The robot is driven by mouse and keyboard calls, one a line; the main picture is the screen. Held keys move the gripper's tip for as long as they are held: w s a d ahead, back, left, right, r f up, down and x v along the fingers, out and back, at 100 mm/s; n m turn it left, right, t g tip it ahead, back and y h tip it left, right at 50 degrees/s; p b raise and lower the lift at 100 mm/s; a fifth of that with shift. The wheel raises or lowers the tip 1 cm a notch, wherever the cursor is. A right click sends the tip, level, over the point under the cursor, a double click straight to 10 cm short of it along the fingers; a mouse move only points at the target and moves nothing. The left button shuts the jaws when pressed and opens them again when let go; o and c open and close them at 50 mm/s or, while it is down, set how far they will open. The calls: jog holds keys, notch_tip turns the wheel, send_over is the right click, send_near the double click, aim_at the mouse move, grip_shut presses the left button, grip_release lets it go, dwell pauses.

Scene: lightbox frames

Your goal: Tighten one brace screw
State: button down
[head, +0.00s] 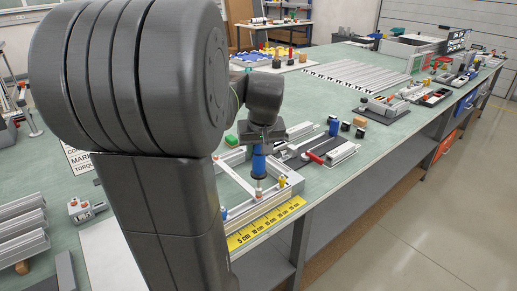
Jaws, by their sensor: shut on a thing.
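My gripper (259,146) is shut on a blue-handled driver (259,164). The driver stands upright over the light metal frame (233,178) on the bench. Its lower end comes down close to the frame's front right part; whether it touches a screw is too small to tell. A short diagonal brace (240,207) shows at the frame's front, and a small yellow-topped part (282,181) is on the right corner. My own arm hides the frame's left side.
A yellow ruler strip (266,221) runs along the bench's front edge by the frame. Grey profiles (24,232) lie at the left.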

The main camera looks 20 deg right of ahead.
jog(key=shift+f+b, duration=0.5)
jog(key=shift+f, duration=0.25)
jog(key=shift+s+f, duration=0.1)
jog(key=shift+f, duration=0.05)
dwell(1.1)
jog(key=shift+r+p, duration=2.1)
jog(key=shift+r, duration=0.6)
jog(key=shift+w, duration=0.2)
